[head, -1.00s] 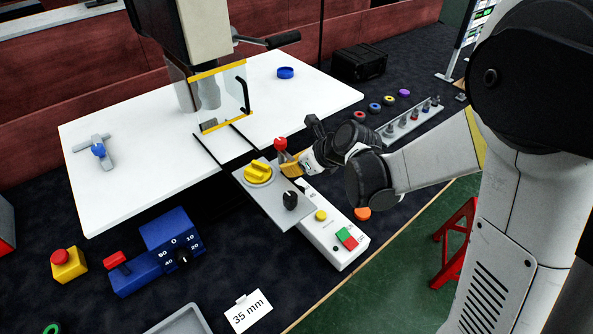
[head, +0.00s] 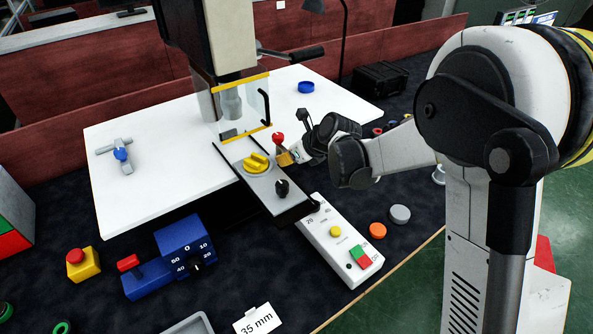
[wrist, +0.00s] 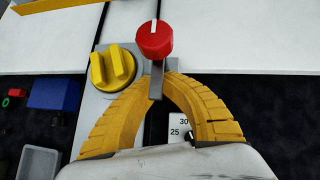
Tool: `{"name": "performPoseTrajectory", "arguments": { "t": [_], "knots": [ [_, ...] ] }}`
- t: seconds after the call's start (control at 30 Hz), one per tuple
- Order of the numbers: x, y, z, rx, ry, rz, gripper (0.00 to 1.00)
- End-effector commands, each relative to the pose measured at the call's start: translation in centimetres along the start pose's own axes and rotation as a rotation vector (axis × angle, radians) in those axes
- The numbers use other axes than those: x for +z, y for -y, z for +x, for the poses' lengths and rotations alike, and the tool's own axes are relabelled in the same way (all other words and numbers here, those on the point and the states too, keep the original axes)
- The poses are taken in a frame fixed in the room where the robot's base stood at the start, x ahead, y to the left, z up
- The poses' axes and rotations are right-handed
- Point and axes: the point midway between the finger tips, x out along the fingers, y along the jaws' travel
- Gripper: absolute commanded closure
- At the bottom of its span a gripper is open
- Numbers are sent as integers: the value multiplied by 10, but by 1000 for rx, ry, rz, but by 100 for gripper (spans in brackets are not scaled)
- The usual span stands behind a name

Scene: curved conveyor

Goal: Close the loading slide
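The loading slide (head: 262,184) is a grey plate with a yellow knob (head: 256,163) and a black knob (head: 282,188). Its far end is close to the clear guard (head: 240,108) with yellow edges under the machine head. A handle with a red ball (head: 278,139) stands at its right side. My gripper (head: 286,158) is at this handle. In the wrist view, my curved yellow fingers (wrist: 158,84) close on both sides of the handle's grey stem, below the red ball (wrist: 154,40).
A white control box (head: 342,240) with buttons lies close on the near right. The white table (head: 160,165) carries a blue-knobbed clamp (head: 121,155) and a blue ring (head: 306,87). A blue dial unit (head: 185,245) and a yellow-red stop button (head: 83,262) are at the left.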

Motion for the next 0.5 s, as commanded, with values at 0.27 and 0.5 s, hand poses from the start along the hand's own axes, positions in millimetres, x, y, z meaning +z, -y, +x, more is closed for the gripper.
{"name": "performPoseTrajectory", "arguments": {
  "t": [0.27, 0.5],
  "knots": [
    [36, 10, 36, 0, 0, 0, 100],
    [50, 14, 50, 0, 0, 0, 100]
  ]
}}
